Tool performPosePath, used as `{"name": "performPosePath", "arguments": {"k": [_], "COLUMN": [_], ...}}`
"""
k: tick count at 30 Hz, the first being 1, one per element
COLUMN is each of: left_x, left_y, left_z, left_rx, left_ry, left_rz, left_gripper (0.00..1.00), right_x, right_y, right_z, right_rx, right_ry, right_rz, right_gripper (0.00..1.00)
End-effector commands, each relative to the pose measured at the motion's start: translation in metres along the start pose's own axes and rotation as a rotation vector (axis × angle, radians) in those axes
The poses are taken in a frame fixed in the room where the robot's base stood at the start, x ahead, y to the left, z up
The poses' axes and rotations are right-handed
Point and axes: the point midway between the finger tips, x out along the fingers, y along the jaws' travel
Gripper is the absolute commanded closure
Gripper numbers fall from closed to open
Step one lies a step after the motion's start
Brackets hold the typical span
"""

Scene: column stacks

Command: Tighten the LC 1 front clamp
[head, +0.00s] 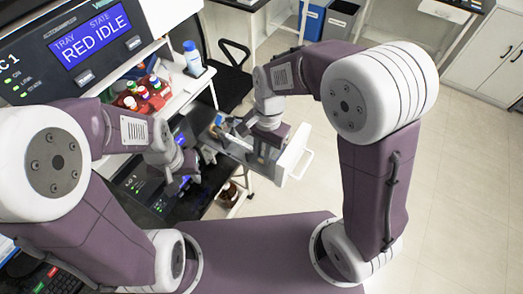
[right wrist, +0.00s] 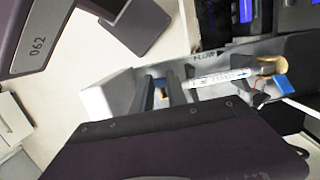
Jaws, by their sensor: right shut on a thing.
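A pulled-out tray (head: 288,160) with a white front and handle is near the middle. In the right wrist view, a white column (right wrist: 222,77) lies along the tray (right wrist: 108,94), beside a "FLOW" marking. A gold-coloured front clamp (right wrist: 161,92) shows between the fingers of my right gripper (right wrist: 160,95). That gripper is shut on it; its tips are partly hidden. My left gripper (head: 180,178) hangs left of the tray, its fingers too small to judge.
A rear gold fitting (right wrist: 272,65) and a blue part (right wrist: 281,84) are at the column's far end. A red rack of bottles (head: 146,97) and a wash bottle (head: 193,58) stand on the shelf. A brown bottle (head: 228,192) is below. The right floor is clear.

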Motion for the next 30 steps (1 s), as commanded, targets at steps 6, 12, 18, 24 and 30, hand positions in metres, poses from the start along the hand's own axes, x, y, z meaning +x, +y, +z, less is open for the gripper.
{"name": "performPosePath", "arguments": {"k": [6, 12, 18, 24, 30], "left_x": [-0.034, -0.052, -0.062, -0.067, -0.068], "left_y": [0.001, 0.001, 0.001, 0.001, 0.001], "left_z": [-0.004, -0.005, -0.006, -0.007, -0.007], "left_rx": [0.000, 0.000, 0.000, 0.000, 0.000], "left_ry": [0.000, 0.000, 0.000, 0.000, 0.000], "left_rz": [0.000, 0.000, 0.000, 0.000, 0.000], "left_gripper": [0.64, 0.64, 0.64, 0.64, 0.64], "right_x": [-0.011, -0.011, -0.011, -0.010, -0.009], "right_y": [0.001, 0.000, 0.000, 0.000, 0.000], "right_z": [-0.008, -0.016, -0.021, -0.024, -0.025], "right_rx": [0.007, 0.005, 0.002, 0.000, 0.000], "right_ry": [-0.167, -0.303, -0.402, -0.454, -0.471], "right_rz": [0.001, 0.001, -0.001, -0.001, -0.001], "right_gripper": [1.00, 1.00, 1.00, 1.00, 1.00]}}
